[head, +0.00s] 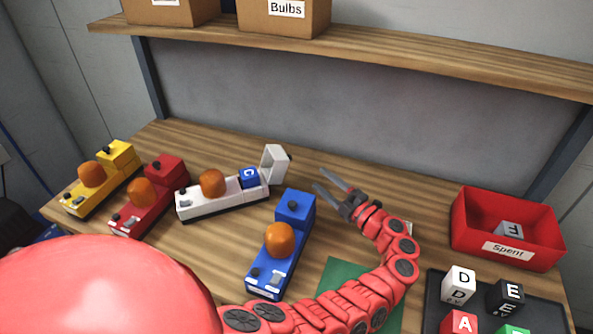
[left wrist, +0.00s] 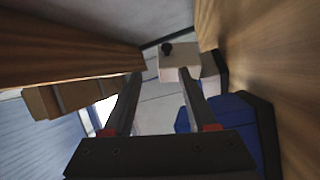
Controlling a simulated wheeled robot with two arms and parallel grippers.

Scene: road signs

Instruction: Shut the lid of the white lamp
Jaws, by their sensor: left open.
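The white lamp (head: 205,203) lies on the table with an orange dome on it. Its lid (head: 274,160) stands up, open, at the right end. A blue block marked C (head: 249,177) sits in the open compartment. My left gripper (head: 326,182) is open and empty, to the right of the lid and apart from it, fingers pointing towards the left. In the left wrist view the pale lid (left wrist: 178,60) with a dark knob appears beyond the fingertips (left wrist: 160,76). My right gripper is not in view.
A blue lamp (head: 267,277) stands in front of the white one, close to my left arm. Red (head: 150,205) and yellow (head: 78,198) lamps are at the left. A red Spent bin (head: 535,257) and dark tray (head: 433,300) with lettered blocks are at the right. A shelf (head: 400,60) is above.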

